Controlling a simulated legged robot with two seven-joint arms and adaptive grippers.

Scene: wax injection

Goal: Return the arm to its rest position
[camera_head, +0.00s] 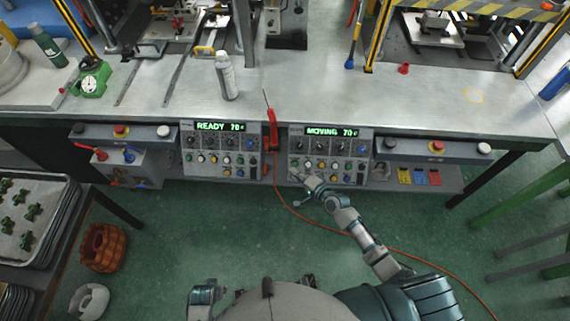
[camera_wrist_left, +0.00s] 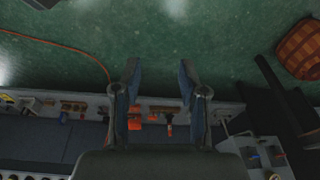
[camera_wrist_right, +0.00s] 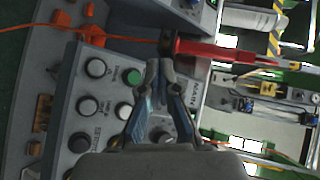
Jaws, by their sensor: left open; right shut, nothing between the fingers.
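My right arm reaches forward from the lower right in the head view. Its gripper (camera_head: 298,178) is at the lower left of the right control panel (camera_head: 329,153), whose display reads MOVING. In the right wrist view, the right gripper (camera_wrist_right: 162,68) is shut and empty, with its fingertips in front of the panel's buttons. Whether it touches the panel I cannot tell. My left gripper (camera_wrist_left: 159,76) is open and empty in the left wrist view, with green floor beyond its fingertips. In the head view its fingers cannot be made out.
A second panel (camera_head: 219,149) reads READY. A red-handled tool (camera_head: 272,129) hangs between the panels, close to the right gripper in its wrist view (camera_wrist_right: 205,50). An orange cable (camera_head: 318,223) crosses the floor. A woven basket (camera_head: 104,247) and tray rack (camera_head: 70,205) stand left. Open floor lies before the bench.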

